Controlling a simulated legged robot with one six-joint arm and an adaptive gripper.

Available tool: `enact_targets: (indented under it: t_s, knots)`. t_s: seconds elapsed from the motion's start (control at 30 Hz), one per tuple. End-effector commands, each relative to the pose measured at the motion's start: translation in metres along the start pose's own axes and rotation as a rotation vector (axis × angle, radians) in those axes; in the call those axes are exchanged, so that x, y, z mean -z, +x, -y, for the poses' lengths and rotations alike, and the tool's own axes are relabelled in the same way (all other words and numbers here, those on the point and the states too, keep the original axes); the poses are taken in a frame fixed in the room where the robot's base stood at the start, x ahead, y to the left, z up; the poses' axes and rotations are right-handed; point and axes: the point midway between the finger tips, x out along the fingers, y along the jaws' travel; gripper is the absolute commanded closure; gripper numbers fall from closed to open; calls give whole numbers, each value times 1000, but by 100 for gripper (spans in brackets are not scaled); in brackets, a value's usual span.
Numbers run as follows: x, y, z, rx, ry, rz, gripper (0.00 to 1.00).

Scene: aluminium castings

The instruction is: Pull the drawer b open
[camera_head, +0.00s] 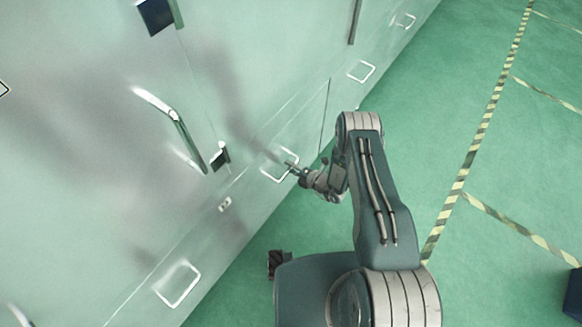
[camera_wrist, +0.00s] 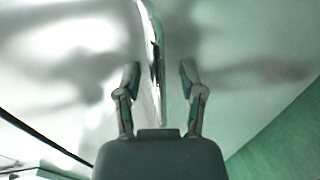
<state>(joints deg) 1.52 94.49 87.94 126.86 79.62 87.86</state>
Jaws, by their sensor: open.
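A large pale metal cabinet front (camera_head: 75,130) fills the left of the head view. Several white square outlines, which may be drawer pulls, run along its lower part; one outline (camera_head: 266,176) is right by my gripper. I cannot tell which part is drawer b. My gripper (camera_head: 289,165) is open, its tip close to that outline. In the wrist view my two fingers (camera_wrist: 160,77) stand apart, with a narrow upright strip (camera_wrist: 155,60) showing between them against pale metal. I cannot tell whether it is a handle or an edge, and no contact shows.
A long bar handle (camera_head: 183,132) and a dark latch (camera_head: 220,157) are on the cabinet to the left of my gripper. The green floor (camera_head: 480,90) at right is largely clear, with striped yellow-black lines. A dark object (camera_head: 573,292) is at the lower right edge.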

Motion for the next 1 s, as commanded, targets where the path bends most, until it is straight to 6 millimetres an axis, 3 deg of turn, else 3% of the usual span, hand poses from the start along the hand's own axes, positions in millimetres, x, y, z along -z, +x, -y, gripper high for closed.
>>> enact_targets:
  t_s: [0.1, 0.13, 0.2, 0.23, 0.67, 1.0]
  knots:
    - [0, 0, 0, 0, 0, 0, 49]
    - [0, 0, 0, 0, 0, 0, 58]
    - [0, 0, 0, 0, 0, 0, 89]
    - [0, 0, 0, 0, 0, 0, 100]
    - [0, -8, 4, 5, 2, 2, 100]
    - [-1, -64, 16, 7, 10, 6, 100]
